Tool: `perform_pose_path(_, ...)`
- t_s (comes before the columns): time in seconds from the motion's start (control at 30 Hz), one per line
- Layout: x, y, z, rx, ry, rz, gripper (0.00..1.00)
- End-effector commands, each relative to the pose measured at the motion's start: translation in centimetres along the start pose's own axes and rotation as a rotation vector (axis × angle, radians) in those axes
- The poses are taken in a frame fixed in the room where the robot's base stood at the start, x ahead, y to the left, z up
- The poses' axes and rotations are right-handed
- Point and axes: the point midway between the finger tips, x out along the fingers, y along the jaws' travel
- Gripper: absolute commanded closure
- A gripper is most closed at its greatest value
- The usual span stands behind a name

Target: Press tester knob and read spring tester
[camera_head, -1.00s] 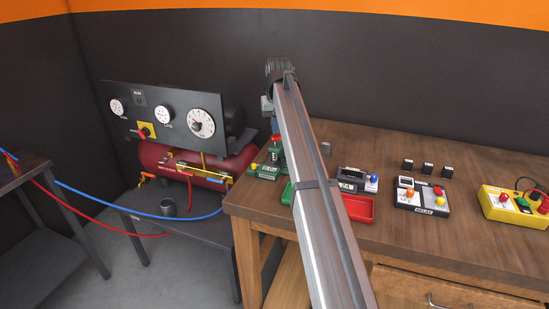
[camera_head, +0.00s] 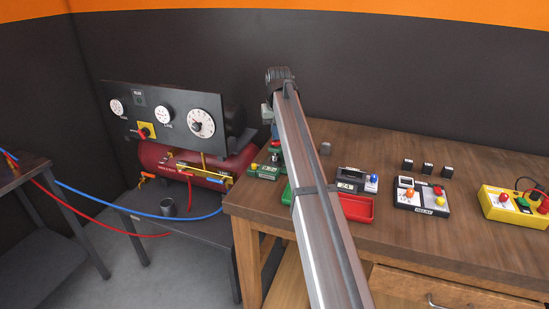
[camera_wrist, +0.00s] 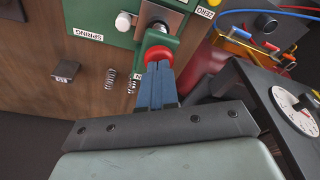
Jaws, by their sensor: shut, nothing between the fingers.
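The green spring tester (camera_head: 262,172) stands at the left end of the wooden bench, partly hidden by my arm. Its digits are too small to read. In the wrist view the tester's green body (camera_wrist: 190,45) carries SPRING and ZERO labels, a white button (camera_wrist: 124,21) and a red knob (camera_wrist: 158,53). My gripper (camera_wrist: 160,72) is shut and empty, its blue fingers at the red knob and overlapping its edge; I cannot tell if they press it. Two small coil springs (camera_wrist: 131,84) lie on the wood beside the tester.
A red compressor (camera_head: 175,160) with a black gauge panel (camera_head: 180,98) stands left of the bench, with red and blue hoses. A red tray (camera_head: 357,207), a 24-labelled box (camera_head: 351,185), a relay box (camera_head: 421,199) and a yellow box (camera_head: 514,204) stand to the right.

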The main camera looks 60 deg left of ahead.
Motion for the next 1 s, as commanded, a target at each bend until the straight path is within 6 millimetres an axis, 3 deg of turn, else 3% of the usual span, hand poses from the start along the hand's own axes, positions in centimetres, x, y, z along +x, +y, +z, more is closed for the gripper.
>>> perform_pose_path(0.37, -0.2, 0.0, 0.0, 0.0, -0.003, 0.0, 1.0)
perform_pose_path(1.0, -3.8, 0.0, -0.8, 0.0, -0.002, 0.0, 1.0)
